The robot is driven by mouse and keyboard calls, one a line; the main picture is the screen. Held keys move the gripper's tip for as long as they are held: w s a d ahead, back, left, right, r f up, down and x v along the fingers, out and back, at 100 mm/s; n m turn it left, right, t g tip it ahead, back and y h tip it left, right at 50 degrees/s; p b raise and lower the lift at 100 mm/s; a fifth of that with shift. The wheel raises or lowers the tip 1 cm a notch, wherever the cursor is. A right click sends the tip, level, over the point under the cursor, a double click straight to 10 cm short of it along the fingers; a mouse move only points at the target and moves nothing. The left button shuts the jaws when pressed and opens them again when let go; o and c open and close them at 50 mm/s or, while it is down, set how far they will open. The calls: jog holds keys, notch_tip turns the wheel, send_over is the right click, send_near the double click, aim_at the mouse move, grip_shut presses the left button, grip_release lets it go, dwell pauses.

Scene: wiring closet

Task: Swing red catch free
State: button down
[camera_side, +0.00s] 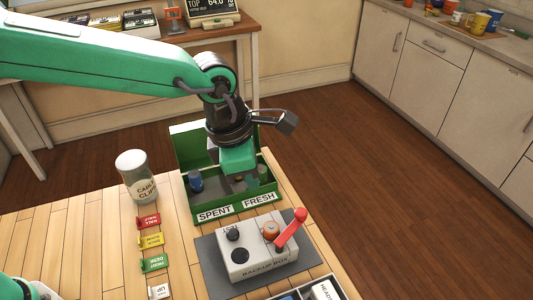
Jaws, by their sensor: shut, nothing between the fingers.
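The red catch (289,231) is a lever with a round red knob on the right side of the grey-white backup box (262,262). It tilts up and to the right, beside an orange round part (271,230) on the box top. A dark round part (239,255) and a dark knob are on the left of the box top. My gripper (238,172) points down over the open green case, behind and to the left of the catch and apart from it. It is shut and empty. Its fingertips are partly hard to make out against the green case.
The green case (196,219) has SPENT and FRESH labels and holds small cylinders. A cable clips can (135,176) stands left of it, above several coloured tags (152,240). A tray (335,281) is at the front right. Bare wood lies right of the backup box.

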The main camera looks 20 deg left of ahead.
aim_at(298, 216)
jog(key=x, duration=1)
jog(key=shift+s+d, duration=0.25)
jog(key=shift+s, duration=0.1)
jog(key=shift+w+d, duration=0.5)
jog(key=shift+d, duration=0.3)
jog(key=shift+w+d, duration=0.25)
jog(key=shift+d, duration=0.25)
jog(key=shift+w+d, duration=0.3)
jog(key=shift+d, duration=0.2)
jog(key=shift+d, duration=1.4)
jog(key=shift+r, duration=0.1)
jog(key=shift+s+a, duration=0.25)
jog(key=shift+a, duration=0.55)
